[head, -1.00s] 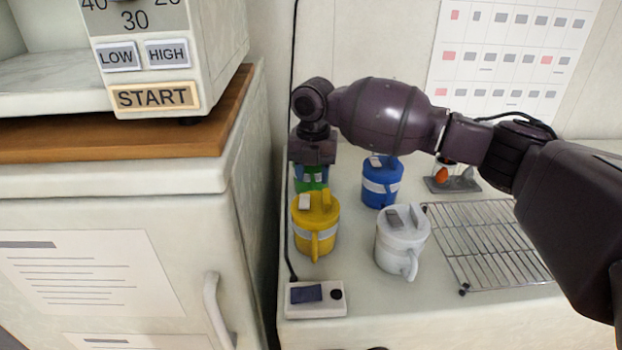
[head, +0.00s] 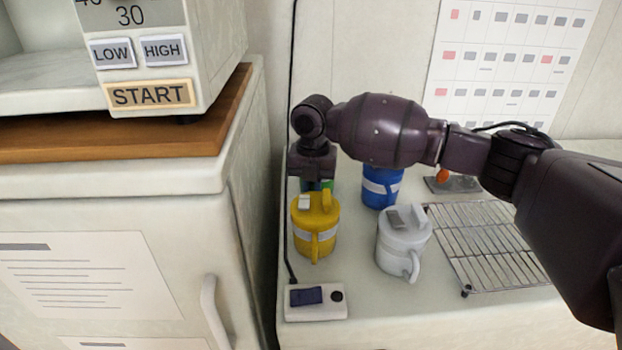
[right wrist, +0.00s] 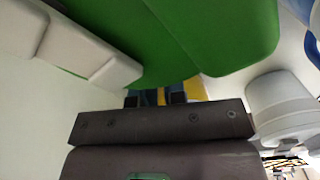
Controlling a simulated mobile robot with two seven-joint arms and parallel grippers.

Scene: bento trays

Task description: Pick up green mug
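The green mug (head: 330,186) stands at the back left of the counter, behind the yellow mug. In the head view only a sliver of it shows below my right gripper (head: 317,184), which comes down over it. In the right wrist view the green mug (right wrist: 190,35) fills the top, very close, with a pale grey part at its left. My right gripper (right wrist: 154,99) shows two dark fingertips apart, with yellow and blue seen between them. I cannot tell whether the fingers touch the mug. My left gripper is not in view.
A yellow mug (head: 315,225) stands just in front, a blue mug (head: 382,187) to the right, a white mug (head: 402,242) front right. A wire rack (head: 485,245) lies further right. A small device (head: 316,302) sits at the front edge. A cabinet (head: 120,215) stands left.

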